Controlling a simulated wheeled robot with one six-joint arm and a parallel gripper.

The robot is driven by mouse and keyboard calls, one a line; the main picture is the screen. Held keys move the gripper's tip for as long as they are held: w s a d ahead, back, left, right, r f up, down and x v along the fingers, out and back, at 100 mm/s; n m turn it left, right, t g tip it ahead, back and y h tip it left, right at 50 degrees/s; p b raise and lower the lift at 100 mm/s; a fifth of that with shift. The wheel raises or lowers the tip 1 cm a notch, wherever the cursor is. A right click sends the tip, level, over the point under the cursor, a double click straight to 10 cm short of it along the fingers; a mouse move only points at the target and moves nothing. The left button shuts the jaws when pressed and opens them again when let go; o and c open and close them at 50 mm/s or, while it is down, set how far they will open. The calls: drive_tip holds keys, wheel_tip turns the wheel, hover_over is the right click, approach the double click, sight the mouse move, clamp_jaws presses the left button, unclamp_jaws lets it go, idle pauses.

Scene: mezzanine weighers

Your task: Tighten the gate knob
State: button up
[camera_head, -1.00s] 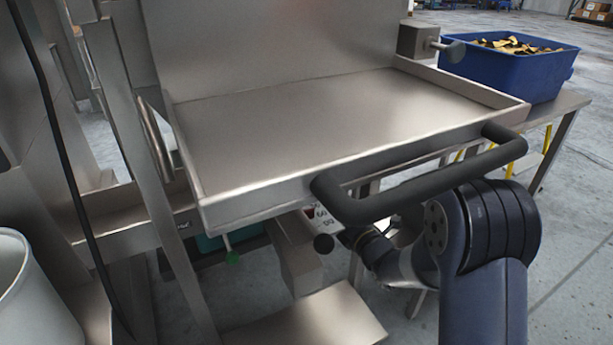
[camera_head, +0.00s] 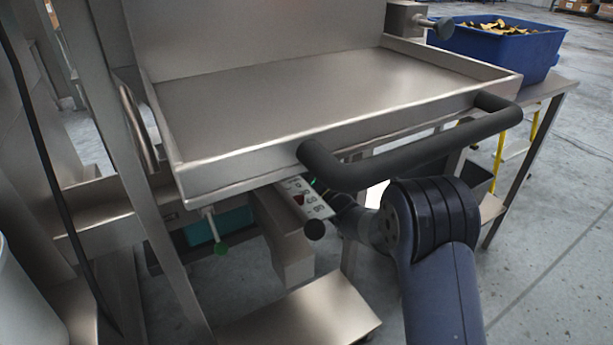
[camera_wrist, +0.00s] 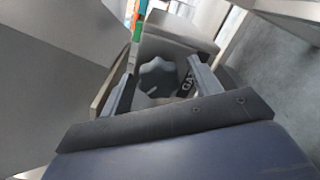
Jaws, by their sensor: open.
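A grey lobed knob (camera_wrist: 157,80) shows in the wrist view, on a metal housing beside a dark label with partly legible letters that begin "GA". My gripper (camera_wrist: 162,68) is open, with one finger on each side of the knob in the picture. I cannot tell whether either finger touches it. In the head view my arm reaches under the tray's black handle, and the gripper and the lobed knob are hidden there.
A steel tray (camera_head: 290,95) with a thick black handle (camera_head: 410,155) overhangs my arm. A black ball end (camera_head: 315,229) and a green-tipped rod (camera_head: 218,240) are below it. A blue bin (camera_head: 500,50) stands at the back right. Floor is clear at right.

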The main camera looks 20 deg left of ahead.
drive_tip(key=c, duration=1)
